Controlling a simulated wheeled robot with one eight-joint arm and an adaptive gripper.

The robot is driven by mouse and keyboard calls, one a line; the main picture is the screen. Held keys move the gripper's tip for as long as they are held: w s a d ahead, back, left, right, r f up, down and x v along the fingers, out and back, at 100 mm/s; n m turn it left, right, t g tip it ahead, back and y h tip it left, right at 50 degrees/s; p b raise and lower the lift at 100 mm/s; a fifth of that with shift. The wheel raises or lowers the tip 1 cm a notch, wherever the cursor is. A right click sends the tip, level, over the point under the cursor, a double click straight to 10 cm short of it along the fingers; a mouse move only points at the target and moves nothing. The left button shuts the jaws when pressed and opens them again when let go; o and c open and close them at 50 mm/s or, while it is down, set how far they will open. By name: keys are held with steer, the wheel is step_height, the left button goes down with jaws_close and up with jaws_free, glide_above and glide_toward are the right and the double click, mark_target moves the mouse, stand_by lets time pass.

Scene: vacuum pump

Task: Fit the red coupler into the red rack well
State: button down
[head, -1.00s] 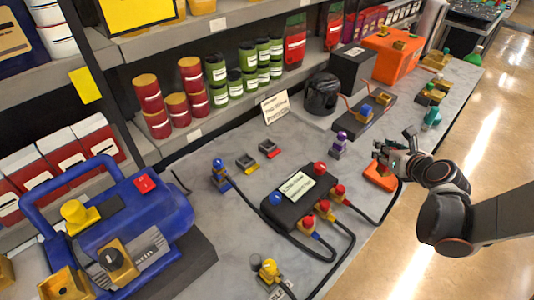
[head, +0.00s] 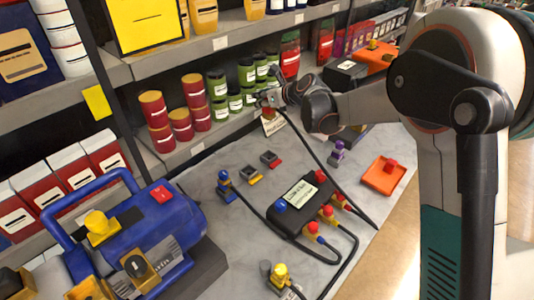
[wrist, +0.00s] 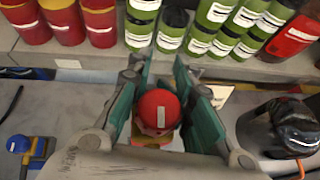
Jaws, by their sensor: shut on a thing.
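The red coupler (wrist: 158,110) is between my gripper's jaws in the wrist view, its round red top facing the camera and some yellow below it. My gripper (head: 271,98) is shut on it and held up in front of the shelf, above the back of the bench. A black hose runs from the gripper down to the bench. The red rack well (head: 271,158), a small dark socket with a red front, lies on the bench below the gripper. A similar yellow-fronted well (head: 250,174) is beside it. The wells cannot be made out in the wrist view.
A black manifold box (head: 294,214) with hoses stands in front of the wells. A blue coupler (head: 224,182) stands to the left and a purple one (head: 337,152) to the right. An orange tray (head: 378,183) lies farther right. Green cans (wrist: 210,22) line the shelf behind.

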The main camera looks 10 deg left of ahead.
step_height(320, 180, down, 19)
steer(key=b, duration=0.5)
steer(key=shift+f, duration=0.15)
steer(key=shift+f, duration=0.15)
steer(key=c, duration=1.2)
jaws_free()
steer(key=shift+r, duration=0.25)
steer(key=p+v, duration=0.2)
steer(key=v, duration=1)
steer(key=shift+p, duration=0.35)
